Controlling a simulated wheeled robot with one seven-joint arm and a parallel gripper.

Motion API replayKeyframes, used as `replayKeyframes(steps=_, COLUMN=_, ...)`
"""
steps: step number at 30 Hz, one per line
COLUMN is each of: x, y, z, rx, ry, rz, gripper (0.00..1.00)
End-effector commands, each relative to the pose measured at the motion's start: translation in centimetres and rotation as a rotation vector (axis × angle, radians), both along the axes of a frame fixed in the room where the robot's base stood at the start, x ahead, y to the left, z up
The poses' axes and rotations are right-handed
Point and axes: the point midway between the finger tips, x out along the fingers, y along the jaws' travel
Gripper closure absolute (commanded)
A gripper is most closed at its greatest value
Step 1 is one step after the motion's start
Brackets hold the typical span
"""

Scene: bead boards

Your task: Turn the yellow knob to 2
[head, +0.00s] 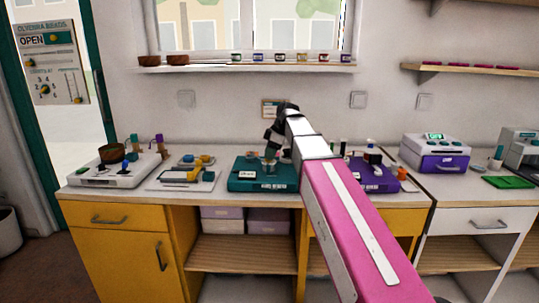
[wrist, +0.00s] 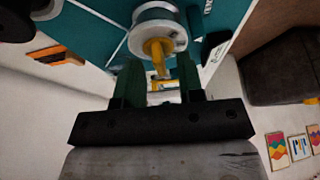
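The yellow knob (wrist: 155,47) sits at the centre of a pale round dial (wrist: 158,26) on a teal board (wrist: 95,31). Its yellow pointer reaches between the fingertips of my gripper (wrist: 159,66). The two dark green fingers are apart, one on each side of the pointer, with a gap visible at both sides. In the head view my gripper (head: 271,158) is over the teal board (head: 250,184) on the counter, and my arm comes in from the lower right. The knob is not clear there. I cannot read any dial numbers.
A white board (head: 92,178) with a brown bowl (head: 111,153) and a pale tray (head: 205,178) stand left of the teal board. A purple board (head: 375,183) stands to its right, partly behind my arm. A purple-and-white box (head: 436,152) is farther right.

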Motion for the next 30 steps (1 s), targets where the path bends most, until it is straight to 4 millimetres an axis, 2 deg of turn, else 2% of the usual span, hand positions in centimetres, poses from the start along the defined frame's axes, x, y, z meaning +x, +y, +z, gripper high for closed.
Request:
replayKeyframes(steps=16, x=0.0, y=-3.3, z=8.0, rx=0.001, ry=-0.002, rz=-0.001, gripper=0.65)
replayKeyframes(steps=22, x=-0.1, y=-3.9, z=9.4, rx=0.000, ry=-0.001, rz=0.000, gripper=0.65)
replayKeyframes(steps=30, x=-0.1, y=-3.9, z=9.5, rx=0.000, ry=0.000, rz=0.000, gripper=0.65)
